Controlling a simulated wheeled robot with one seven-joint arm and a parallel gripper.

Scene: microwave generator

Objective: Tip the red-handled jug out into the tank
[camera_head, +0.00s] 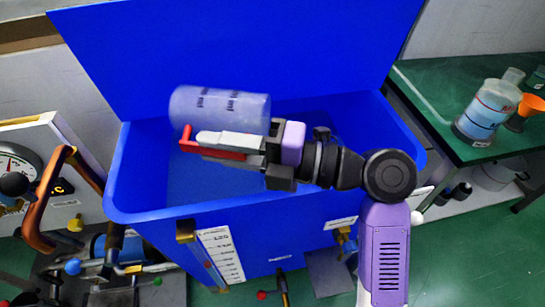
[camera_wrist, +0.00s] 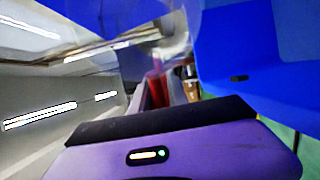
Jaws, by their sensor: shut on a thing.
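The jug (camera_head: 220,108) is a translucent cylinder with dark printed marks and a red handle (camera_head: 187,138). It lies on its side above the open tank in the head view. My gripper (camera_head: 225,146) is shut on the red handle. The blue tank (camera_head: 150,214) stands below, with its lid (camera_head: 240,45) raised at the back. In the wrist view the red handle (camera_wrist: 157,88) shows between the fingers, and the jug behind it is blurred. I cannot tell whether anything is left in the jug.
A green bench (camera_head: 440,75) at the right holds a bottle of blue liquid (camera_head: 487,112) and an orange funnel (camera_head: 528,108). A brown bent pipe (camera_head: 45,200) and a gauge panel (camera_head: 75,190) stand at the left. A white scale strip (camera_head: 221,255) is on the tank's front.

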